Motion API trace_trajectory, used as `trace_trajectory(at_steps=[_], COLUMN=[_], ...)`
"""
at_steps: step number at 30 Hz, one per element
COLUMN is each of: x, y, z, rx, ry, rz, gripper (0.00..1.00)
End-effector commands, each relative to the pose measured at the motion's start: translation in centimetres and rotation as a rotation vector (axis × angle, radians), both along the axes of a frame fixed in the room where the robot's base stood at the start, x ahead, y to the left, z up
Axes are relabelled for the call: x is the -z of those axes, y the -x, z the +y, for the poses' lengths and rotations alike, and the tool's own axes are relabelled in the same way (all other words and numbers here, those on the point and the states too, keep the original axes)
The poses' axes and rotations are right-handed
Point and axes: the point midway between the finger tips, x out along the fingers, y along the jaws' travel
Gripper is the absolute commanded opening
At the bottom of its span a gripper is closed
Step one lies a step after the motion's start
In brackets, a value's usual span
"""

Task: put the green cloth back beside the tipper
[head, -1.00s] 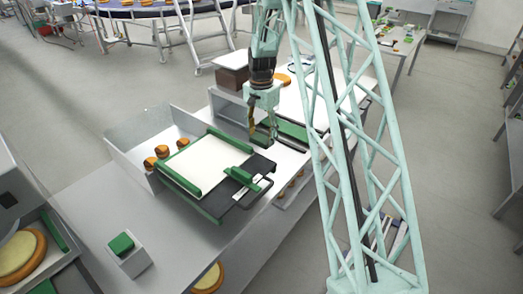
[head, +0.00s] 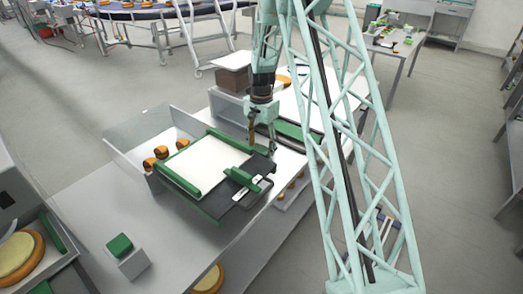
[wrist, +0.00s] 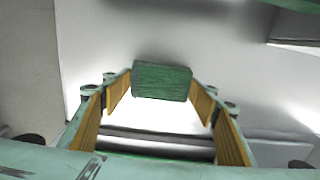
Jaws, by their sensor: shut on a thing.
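My gripper (head: 262,148) is over the right end of a tray-like device with green side rails, which I take to be the tipper (head: 190,163). In the wrist view my gripper (wrist: 162,92) has its yellow-padded fingers on either side of a green, folded block-like piece, which I take to be the green cloth (wrist: 162,82). It fills the gap between the fingertips. In the head view the held piece is hidden or too small to make out. The tipper has a white bed and a dark end with a green bar (head: 240,178).
A grey block with a green top (head: 119,244) stands on the bench at front left. An open bin (head: 125,150) with orange-brown rounds is left of the tipper. A brown box (head: 232,78) stands behind. The pale bench in front of the tipper has free room.

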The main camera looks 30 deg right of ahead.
Motion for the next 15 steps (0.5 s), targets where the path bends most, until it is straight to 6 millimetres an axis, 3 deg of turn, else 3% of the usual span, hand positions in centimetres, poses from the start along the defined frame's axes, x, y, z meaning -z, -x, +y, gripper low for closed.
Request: trace_trajectory(at_steps=[4,15], x=[1.02,1.16], y=[-0.04,-0.05], z=[-0.02,-0.01], rx=[0.000,0.000], ry=[0.001,0.001], rz=[-0.001,-0.001], gripper=[0.46,0.46])
